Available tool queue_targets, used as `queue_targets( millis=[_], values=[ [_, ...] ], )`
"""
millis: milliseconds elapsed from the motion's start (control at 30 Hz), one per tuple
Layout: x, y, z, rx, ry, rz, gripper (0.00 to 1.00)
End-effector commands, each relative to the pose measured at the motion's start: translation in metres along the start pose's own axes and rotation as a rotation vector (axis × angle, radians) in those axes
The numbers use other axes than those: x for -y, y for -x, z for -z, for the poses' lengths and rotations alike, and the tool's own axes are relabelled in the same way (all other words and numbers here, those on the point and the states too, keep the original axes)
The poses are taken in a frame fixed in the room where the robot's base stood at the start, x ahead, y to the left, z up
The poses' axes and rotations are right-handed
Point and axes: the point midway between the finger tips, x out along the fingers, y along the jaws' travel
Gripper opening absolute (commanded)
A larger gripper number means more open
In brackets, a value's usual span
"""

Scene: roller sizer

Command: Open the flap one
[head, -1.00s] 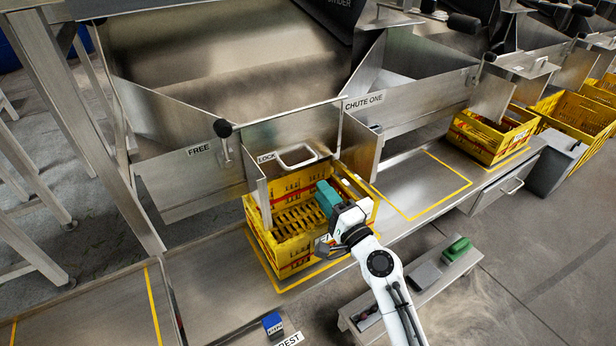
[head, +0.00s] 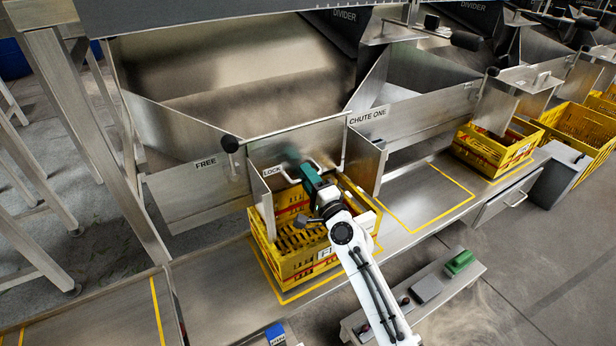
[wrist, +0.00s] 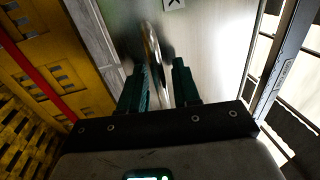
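The flap (head: 325,138) is a flat steel panel on the front of the chute, hanging down above a yellow crate. A bent metal handle (head: 284,174) sits on its face, beside the LOCK label (head: 271,171). My gripper (head: 297,165), with dark green fingers, is at the handle. In the wrist view, the handle (wrist: 152,50) runs between the two fingers of my gripper (wrist: 160,84). The fingers are apart, with a gap visible on the right; whether the left finger touches it I cannot tell. A black-knobbed lever (head: 229,144) stands at the flap's left, near the FREE label (head: 205,163).
The yellow crate (head: 288,272) stands under the flap, below my arm. A plate marked CHUTE ONE (head: 367,116) is to the right. A second yellow crate (head: 490,160) stands further right. A low bench with a green item (head: 459,262) is at the front right.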

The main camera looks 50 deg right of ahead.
Motion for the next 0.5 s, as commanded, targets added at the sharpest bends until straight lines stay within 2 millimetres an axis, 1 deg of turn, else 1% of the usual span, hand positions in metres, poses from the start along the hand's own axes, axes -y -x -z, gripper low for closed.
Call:
queue_targets(
  millis=[200, 500],
  values=[
    [-0.0003, 0.0, -0.0002, 0.0, 0.0, 0.0, 0.31],
    [-0.0005, 0.0003, 0.0, 0.0, 0.0, -0.001, 0.02]
  ],
)
